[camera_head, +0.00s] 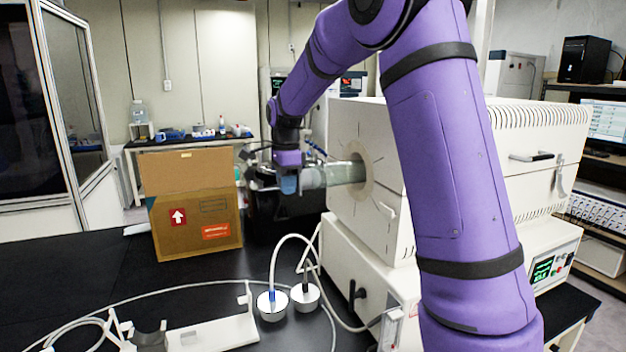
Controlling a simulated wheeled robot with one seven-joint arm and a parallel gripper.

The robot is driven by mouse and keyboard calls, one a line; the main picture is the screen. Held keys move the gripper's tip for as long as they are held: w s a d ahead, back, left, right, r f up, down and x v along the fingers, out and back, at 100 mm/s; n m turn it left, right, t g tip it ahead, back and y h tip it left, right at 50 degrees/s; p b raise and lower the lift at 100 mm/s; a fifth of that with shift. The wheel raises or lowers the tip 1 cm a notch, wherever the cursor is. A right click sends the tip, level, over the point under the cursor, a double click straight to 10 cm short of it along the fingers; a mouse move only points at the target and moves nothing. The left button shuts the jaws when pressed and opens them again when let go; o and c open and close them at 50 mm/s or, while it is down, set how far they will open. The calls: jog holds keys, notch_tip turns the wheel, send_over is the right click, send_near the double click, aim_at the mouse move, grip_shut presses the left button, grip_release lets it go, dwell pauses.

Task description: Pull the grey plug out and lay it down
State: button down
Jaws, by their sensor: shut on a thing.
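My gripper (266,181) is dark and sits at the open left end of a clear tube (345,173). The tube sticks out level from the round port of the white furnace. My gripper is shut on the grey plug, which is mostly hidden by the jaws and wrist. A grey-green cylindrical part (312,177) shows just right of my wrist, in line with the tube. I cannot tell how far the plug is inside the tube.
An open cardboard box (197,222) stands left of my gripper. Two round white caps with hoses (272,306) (305,297) lie in front of the furnace (372,228). A white stand with a grey cradle (205,332) is at the front. The black bench (70,275) is clear at left.

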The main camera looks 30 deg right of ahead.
jog(key=w+a, duration=0.1)
jog(key=a, duration=0.5)
jog(key=shift+w+a, duration=0.15)
jog(key=shift+a, duration=0.25)
dwell(0.3)
jog(key=s+a, duration=0.4)
jog(key=s, duration=0.1)
jog(key=shift+s, duration=0.15)
dwell(0.4)
jog(key=shift+s, duration=0.1)
